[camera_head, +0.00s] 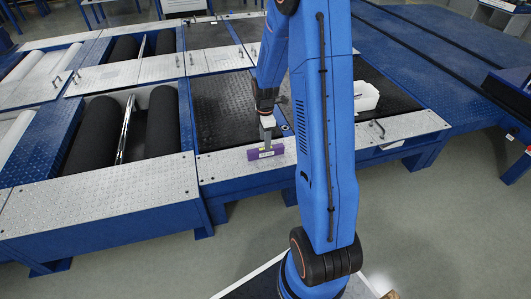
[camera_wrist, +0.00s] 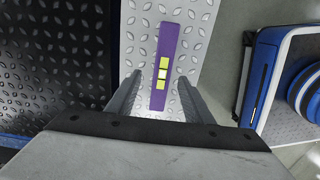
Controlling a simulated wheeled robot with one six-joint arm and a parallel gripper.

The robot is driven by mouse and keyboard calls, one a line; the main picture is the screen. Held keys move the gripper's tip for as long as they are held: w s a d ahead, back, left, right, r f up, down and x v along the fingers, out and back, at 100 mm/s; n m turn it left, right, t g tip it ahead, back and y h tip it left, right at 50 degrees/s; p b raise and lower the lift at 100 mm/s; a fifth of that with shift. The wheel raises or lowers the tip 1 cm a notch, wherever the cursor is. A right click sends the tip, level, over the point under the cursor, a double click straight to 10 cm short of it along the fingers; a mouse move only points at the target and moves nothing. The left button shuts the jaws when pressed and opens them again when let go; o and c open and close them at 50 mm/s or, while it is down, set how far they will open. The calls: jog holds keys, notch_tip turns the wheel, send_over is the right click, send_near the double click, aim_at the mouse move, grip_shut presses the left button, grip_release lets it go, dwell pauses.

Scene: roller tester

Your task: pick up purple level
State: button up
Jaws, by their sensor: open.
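The purple level (camera_head: 266,152) lies on the metal tread plate along the front edge of the roller tester. In the wrist view the purple level (camera_wrist: 168,38) is a long purple bar with yellow and white markings, running up the picture. My gripper (camera_head: 267,138) is just above and behind the level in the head view. In the wrist view my gripper (camera_wrist: 157,88) has its two fingers apart, one on each side of the level's near part. Nothing is held. I cannot tell whether the fingers touch the level.
Black rollers (camera_head: 163,122) lie in a pit at the left. A black tread panel (camera_head: 222,108) is behind the level. A white object (camera_head: 366,97) stands at the right, partly behind my arm. A handle (camera_head: 377,128) rises from the right plate. Floor (camera_head: 380,210) lies in front.

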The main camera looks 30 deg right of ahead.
aim_at(258, 153)
jog(key=shift+s+f, duration=0.2)
jog(key=shift+f, duration=2.7)
grip_shut()
